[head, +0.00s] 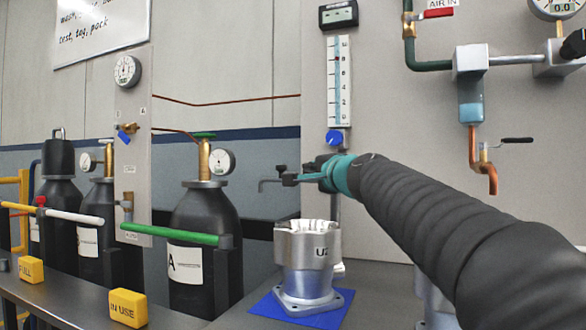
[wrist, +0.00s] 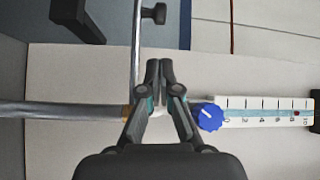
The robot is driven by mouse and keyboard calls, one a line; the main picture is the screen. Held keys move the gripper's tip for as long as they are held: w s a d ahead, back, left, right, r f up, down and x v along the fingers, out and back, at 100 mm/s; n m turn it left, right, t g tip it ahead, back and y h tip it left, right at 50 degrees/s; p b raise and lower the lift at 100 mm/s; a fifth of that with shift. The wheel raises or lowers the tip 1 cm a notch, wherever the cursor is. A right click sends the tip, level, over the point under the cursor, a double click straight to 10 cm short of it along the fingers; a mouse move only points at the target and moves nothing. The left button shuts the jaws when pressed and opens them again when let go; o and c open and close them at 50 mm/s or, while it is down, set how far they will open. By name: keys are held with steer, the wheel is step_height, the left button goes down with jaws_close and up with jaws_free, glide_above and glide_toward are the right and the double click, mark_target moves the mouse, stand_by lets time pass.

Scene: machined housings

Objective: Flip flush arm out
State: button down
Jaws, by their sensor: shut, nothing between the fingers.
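The flush arm appears to be the thin grey rod (head: 268,182) with a bent-down end, left of my gripper in the head view. In the wrist view the rod (wrist: 137,45) runs up the picture, with a black knob (wrist: 155,14) beside it. It meets a grey pipe (wrist: 60,108) near my fingers. My gripper (wrist: 160,66) is shut and empty, just right of the rod there; I cannot tell if they touch. In the head view my gripper (head: 292,179) hides part of the rod and its pivot. The housing marked U2 (head: 310,262) stands below my gripper.
The housing stands on a blue mat (head: 262,309). A flow gauge (head: 339,85) with a blue knob (head: 335,138) is above my gripper. Black cylinders (head: 208,215) and a green bar (head: 170,235) are left. A copper spout (head: 482,165) is right.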

steer(key=shift+s+a, duration=0.1)
steer(key=shift+a, duration=0.1)
steer(key=shift+a, duration=0.1)
steer(key=p+x, duration=0.3)
steer(key=x, duration=0.7)
steer(key=shift+s+f, duration=0.1)
steer(key=shift+s, duration=0.1)
